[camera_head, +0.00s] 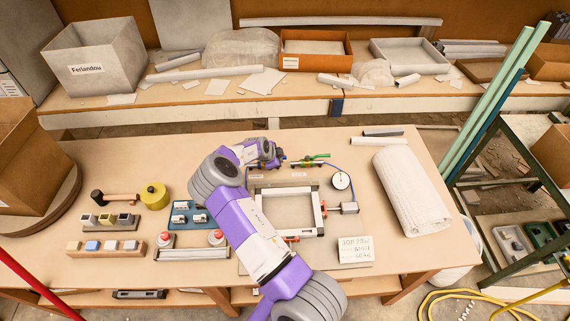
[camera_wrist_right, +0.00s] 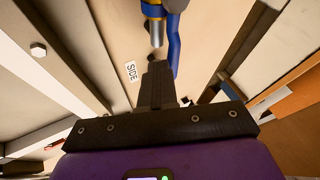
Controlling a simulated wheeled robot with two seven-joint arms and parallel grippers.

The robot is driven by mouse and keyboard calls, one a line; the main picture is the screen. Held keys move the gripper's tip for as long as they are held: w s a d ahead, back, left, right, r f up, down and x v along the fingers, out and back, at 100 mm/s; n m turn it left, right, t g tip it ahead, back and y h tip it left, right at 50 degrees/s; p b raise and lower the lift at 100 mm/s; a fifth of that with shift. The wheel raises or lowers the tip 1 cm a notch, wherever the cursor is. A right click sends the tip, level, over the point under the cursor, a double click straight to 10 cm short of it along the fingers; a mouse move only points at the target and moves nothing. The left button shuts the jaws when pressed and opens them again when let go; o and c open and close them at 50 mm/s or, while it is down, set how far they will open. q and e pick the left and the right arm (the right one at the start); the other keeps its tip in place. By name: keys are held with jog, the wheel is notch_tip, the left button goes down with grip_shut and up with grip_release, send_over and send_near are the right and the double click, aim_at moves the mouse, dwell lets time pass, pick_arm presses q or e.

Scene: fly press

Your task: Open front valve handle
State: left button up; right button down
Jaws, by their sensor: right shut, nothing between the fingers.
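My right gripper (camera_head: 277,158) reaches over the table to the back left corner of the grey press frame (camera_head: 318,200). In the wrist view its dark fingers (camera_wrist_right: 157,85) are shut and empty. Just beyond the fingertips is a fitting with a blue handle (camera_wrist_right: 173,45) and a metal pipe end (camera_wrist_right: 155,30); I cannot tell whether they touch. A label (camera_wrist_right: 131,72) beside it reads "SIDE". In the head view a valve with a green handle (camera_head: 316,156) lies right of the gripper. I cannot tell which is the front valve. My left gripper is out of view.
A round gauge (camera_head: 341,180) stands right of the frame. A white roll (camera_head: 411,190) lies at the table's right. A hammer (camera_head: 115,197), yellow tape (camera_head: 154,195) and red push-buttons (camera_head: 166,239) lie at the left. A white sign (camera_head: 355,249) is at the front.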

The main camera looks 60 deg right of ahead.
jog(key=shift+s+a+r+p, duration=0.2)
jog(key=shift+a+p, duration=0.1)
jog(key=shift+a, duration=0.1)
jog(key=shift+s+a+r+p, duration=0.2)
jog(key=shift+s+a+p, duration=0.15)
jog(key=shift+a, duration=0.25)
jog(key=shift+s+a+r+p, duration=0.15)
jog(key=shift+s+a+p, duration=0.1)
jog(key=shift+s+a, duration=0.25)
jog(key=p+v, duration=0.1)
jog(key=v, duration=0.9)
jog(key=shift+a, duration=0.15)
jog(key=shift+w+f, duration=0.1)
